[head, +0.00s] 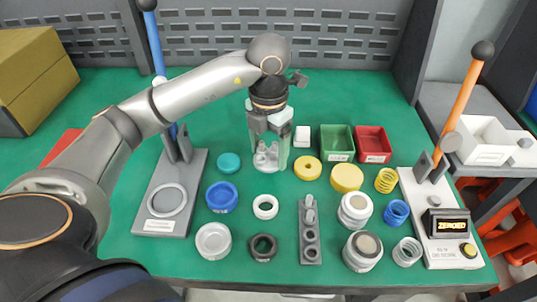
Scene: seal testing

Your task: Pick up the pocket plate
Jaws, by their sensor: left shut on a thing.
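My left gripper (268,150) is over the green mat behind the middle of the parts, pointing down. It is shut on a small light grey piece with rounded posts (266,159), partly hidden by the fingers; I cannot tell its full shape or whether it touches the mat. A narrow grey plate with a row of round pockets (311,254) lies on the mat at front centre, apart from the gripper. A light grey peg-like piece (310,212) is at its far end. My right gripper is not in view.
A lever press with a blue handle (155,45) stands left, one with an orange handle (463,95) right. Green (337,155) and red (374,157) bins stand behind several rings, caps and jars. A white box (302,137) is beside the gripper. The mat's back is clear.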

